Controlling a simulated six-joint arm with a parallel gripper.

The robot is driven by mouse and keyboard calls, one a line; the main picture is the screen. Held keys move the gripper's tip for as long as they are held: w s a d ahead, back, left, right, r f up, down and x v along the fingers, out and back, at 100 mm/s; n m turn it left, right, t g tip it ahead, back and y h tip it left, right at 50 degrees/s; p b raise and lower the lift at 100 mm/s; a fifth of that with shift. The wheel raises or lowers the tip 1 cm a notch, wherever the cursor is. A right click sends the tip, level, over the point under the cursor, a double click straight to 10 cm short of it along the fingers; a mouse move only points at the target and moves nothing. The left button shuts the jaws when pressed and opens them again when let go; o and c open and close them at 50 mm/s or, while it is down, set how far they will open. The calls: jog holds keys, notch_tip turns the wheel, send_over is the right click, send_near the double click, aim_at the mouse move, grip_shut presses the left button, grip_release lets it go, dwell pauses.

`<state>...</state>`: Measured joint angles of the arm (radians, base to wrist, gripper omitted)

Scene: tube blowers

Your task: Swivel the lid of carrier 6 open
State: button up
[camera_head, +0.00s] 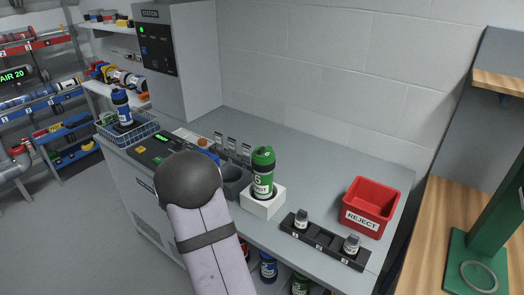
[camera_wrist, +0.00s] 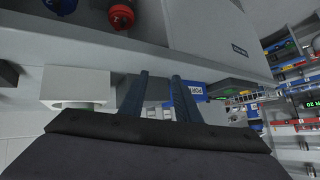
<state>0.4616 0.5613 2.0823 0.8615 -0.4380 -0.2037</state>
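Carrier 6 (camera_head: 262,180) is a green cylinder with a white band and a dark "6"-like mark. It stands upright in a white block (camera_head: 262,205) on the counter, its green lid (camera_head: 263,157) on top and looking closed. In the head view my arm lies left of the carrier and hides my gripper. In the wrist view my gripper (camera_wrist: 161,76) shows two dark fingers spread apart, with nothing clearly held between them. A white block (camera_wrist: 75,85) shows left of the fingers there; the carrier itself is not clearly visible.
A dark cup (camera_head: 236,180) stands left of the white block. A black rack (camera_head: 322,243) with small jars lies to the front right, and a red REJECT bin (camera_head: 371,207) is behind it. Carriers sit on a shelf below. A blue carrier (camera_head: 121,108) stands in a basket at left.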

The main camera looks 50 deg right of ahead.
jog(key=d+r+m+h, duration=0.1)
jog(key=d+r+h, duration=0.2)
jog(key=d+r, duration=0.1)
jog(key=m+g+h, duration=0.4)
jog(key=g+h, duration=0.2)
jog(key=h, duration=0.1)
send_near(259, 150)
jog(key=d, duration=0.2)
jog(key=d+f, duration=0.1)
jog(key=d, duration=0.1)
jog(key=shift+w+d, duration=0.15)
jog(key=shift+d, duration=0.15)
jog(key=shift+r+n, duration=0.25)
jog(key=shift+n, duration=0.05)
jog(key=shift+d+p, duration=1.2)
jog(key=shift+d, duration=1.8)
jog(key=shift+d+f, duration=0.1)
jog(key=shift+d, duration=0.55)
grip_shut()
